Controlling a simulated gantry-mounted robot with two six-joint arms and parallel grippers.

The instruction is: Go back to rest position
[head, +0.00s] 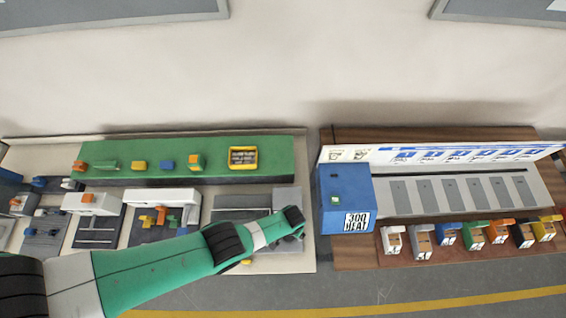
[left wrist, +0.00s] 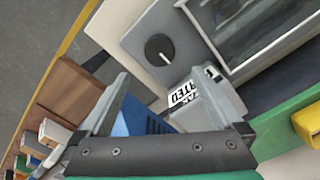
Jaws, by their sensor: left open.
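My left arm comes in from the left, green with grey and black joints. Its wrist end reaches over the grey machine (head: 288,196) at the right end of the left bench. My left gripper (left wrist: 168,76) shows in the left wrist view with its two grey fingers apart and nothing between them. The grey machine's black knob (left wrist: 159,48) and a white label with black letters (left wrist: 184,96) lie beyond the fingers. In the head view the wrist hides the fingers. My right gripper is in neither view.
A blue box (head: 343,190) stands just right of my wrist; part of it shows in the left wrist view (left wrist: 135,118). The right bench holds a grey slotted plate (head: 460,192) and several coloured bins (head: 447,236). A green block (head: 120,155) with small parts lies behind my arm. The floor in front is clear.

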